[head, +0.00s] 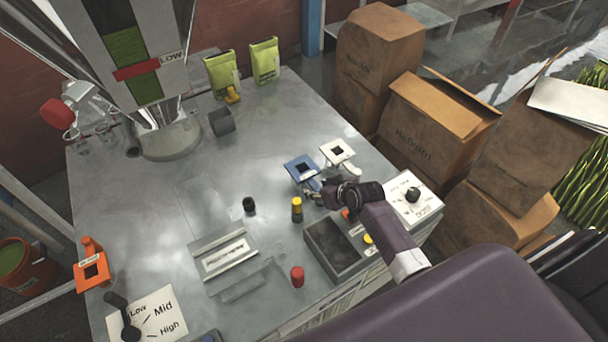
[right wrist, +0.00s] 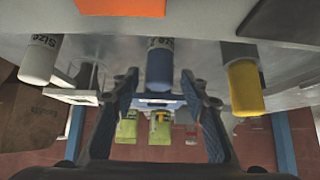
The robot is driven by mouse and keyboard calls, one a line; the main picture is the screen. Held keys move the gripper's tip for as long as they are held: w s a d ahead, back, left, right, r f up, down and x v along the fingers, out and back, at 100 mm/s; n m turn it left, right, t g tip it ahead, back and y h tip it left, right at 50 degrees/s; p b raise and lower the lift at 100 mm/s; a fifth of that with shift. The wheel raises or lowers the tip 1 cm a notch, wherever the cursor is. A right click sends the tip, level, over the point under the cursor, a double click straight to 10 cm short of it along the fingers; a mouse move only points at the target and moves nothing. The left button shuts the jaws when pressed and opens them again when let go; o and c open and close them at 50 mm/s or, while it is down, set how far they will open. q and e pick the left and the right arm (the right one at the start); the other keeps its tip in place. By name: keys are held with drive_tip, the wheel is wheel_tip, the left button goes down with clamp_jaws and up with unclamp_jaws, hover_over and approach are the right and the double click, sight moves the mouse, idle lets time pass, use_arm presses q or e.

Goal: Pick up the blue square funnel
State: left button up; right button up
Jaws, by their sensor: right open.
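The blue square funnel (head: 301,167) lies on the metal table, right of centre in the head view. It has a flat square top with a dark square opening. My right gripper (head: 314,196) is open, close against its near side. In the right wrist view, which looks upside down, the funnel's blue labelled handle (right wrist: 160,66) shows between the two spread fingers of the gripper (right wrist: 160,88). I cannot tell whether either finger touches it. The funnel's square plate (right wrist: 157,103) shows beyond the handle. My left gripper is not in view.
A white square funnel (head: 337,151) lies close beside the blue one. A white dial panel (head: 426,204) is to the right. The table's middle is mostly clear.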

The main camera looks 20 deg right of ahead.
drive_tip(key=shift+x, duration=0.85)
drive_tip(key=shift+d, duration=0.1)
clamp_jaws()
